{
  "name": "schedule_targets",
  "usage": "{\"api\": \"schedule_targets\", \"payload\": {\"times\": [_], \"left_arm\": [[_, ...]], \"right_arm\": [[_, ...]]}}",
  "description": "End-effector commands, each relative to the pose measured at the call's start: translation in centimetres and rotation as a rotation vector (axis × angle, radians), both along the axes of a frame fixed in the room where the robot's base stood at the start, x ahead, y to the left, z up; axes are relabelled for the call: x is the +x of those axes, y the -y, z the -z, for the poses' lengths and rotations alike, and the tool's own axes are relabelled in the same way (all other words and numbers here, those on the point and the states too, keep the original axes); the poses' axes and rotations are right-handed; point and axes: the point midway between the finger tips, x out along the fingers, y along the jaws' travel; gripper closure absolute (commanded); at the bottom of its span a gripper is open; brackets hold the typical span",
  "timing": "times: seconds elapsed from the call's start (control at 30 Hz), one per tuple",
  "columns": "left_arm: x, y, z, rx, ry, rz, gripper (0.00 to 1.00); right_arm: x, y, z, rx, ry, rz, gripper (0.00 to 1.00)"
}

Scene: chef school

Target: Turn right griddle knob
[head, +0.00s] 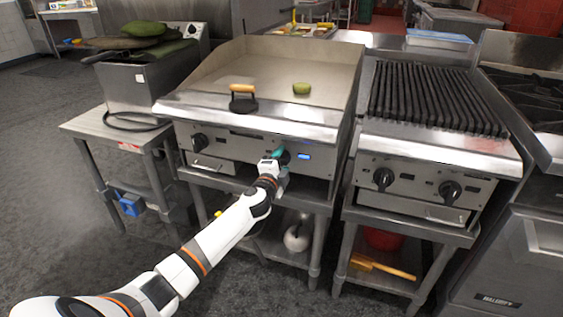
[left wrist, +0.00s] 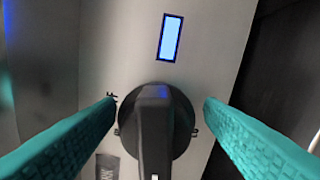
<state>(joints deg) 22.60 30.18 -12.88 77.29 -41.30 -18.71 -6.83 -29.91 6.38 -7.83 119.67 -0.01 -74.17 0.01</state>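The griddle (head: 270,75) stands in the middle of the head view, with a black knob (head: 199,143) at the left of its front panel. Its right knob (head: 285,158) is partly covered by my left gripper (head: 277,158). In the left wrist view, the right knob (left wrist: 155,125) is large, round and black with a raised grip bar, which runs nearly up and down in the picture. My left gripper (left wrist: 159,105) is open, with one teal finger on each side of the knob. A gap shows between each finger and the knob. My right gripper is in neither view.
A lit blue display (head: 303,156) sits beside the right knob. A press with a wooden handle (head: 242,97) and a green item (head: 301,88) lie on the griddle. A charbroiler (head: 435,95) stands to the right, a fryer (head: 140,82) to the left.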

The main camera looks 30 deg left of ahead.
Motion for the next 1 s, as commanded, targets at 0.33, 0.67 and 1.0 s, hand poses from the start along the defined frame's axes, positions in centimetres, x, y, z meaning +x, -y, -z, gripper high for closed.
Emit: {"api": "schedule_targets", "payload": {"times": [0.33,0.67,1.0], "left_arm": [[-0.6,0.1,-0.2,0.000,0.002,0.001,0.38],[-6.7,1.6,-0.1,-0.001,0.000,0.002,0.38],[-11.3,2.7,0.0,-0.001,0.000,0.000,0.38]], "right_arm": [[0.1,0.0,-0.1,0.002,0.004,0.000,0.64],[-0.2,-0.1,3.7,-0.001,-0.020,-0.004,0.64],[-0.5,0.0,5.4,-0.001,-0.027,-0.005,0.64]]}}
